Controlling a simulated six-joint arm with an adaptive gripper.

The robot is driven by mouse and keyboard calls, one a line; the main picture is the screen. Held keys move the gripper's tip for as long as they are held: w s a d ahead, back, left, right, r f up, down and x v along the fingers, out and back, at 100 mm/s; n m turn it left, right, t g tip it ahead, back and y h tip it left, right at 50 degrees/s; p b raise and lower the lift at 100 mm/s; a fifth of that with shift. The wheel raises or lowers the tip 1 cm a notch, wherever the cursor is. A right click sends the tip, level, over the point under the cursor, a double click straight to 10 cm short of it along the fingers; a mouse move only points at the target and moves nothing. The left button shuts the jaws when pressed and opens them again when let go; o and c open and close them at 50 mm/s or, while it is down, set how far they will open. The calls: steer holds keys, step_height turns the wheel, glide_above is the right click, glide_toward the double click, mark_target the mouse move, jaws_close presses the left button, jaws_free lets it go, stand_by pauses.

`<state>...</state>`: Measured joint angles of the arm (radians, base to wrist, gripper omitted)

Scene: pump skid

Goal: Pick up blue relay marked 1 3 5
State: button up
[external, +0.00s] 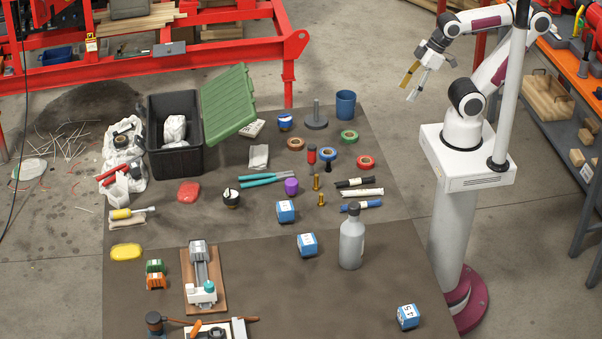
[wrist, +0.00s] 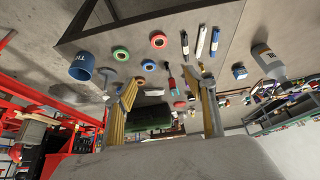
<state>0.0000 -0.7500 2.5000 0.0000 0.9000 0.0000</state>
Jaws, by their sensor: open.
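Three blue box-shaped relays with white marked faces show in the external view. One relay (external: 285,211) is mid-table, a second relay (external: 307,245) sits left of the grey bottle, and a third relay (external: 408,317) is near the right front edge. The third has dark marks I cannot read surely; the marks on the other two are too small, so I cannot tell which is 1 3 5. A small blue block (wrist: 239,71), perhaps a relay, shows in the wrist view. My gripper (external: 408,90) is open and empty, raised right of the table, away from all relays; its fingers (wrist: 167,82) are spread.
The grey bottle (external: 352,243) stands beside the second relay. Markers (external: 361,206), tape rolls (external: 349,136), pliers (external: 263,179) and a blue cup (external: 345,104) lie around. A black crate (external: 175,160) with a green lid (external: 228,105) is at the back. The right front is mostly clear.

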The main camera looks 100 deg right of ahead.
steer(key=shift+w, duration=0.1)
steer(key=w+a+f+t+y, duration=0.1)
steer(key=w+a, duration=0.4)
steer(key=w, duration=0.4)
steer(key=w+a+f+t+y, duration=0.15)
steer(key=w+a, duration=0.25)
steer(key=w, duration=0.5)
steer(key=w+a+f+t, duration=0.1)
steer(key=w+a+f, duration=0.1)
steer(key=w+a, duration=0.5)
steer(key=t+h, duration=0.2)
steer(key=t, duration=0.2)
glide_toward(285, 213)
steer(key=d, duration=0.1)
steer(key=w+d, duration=0.1)
steer(key=d, duration=0.1)
steer(key=shift+w+d+f, duration=0.1)
steer(key=shift+w+d, duration=0.1)
steer(key=shift+w, duration=0.05)
steer(key=shift+a+f+t, duration=0.15)
steer(key=shift+f+t, duration=0.1)
steer(key=shift+f, duration=0.45)
steer(key=shift+w, duration=0.1)
steer(key=shift+x, duration=1.25)
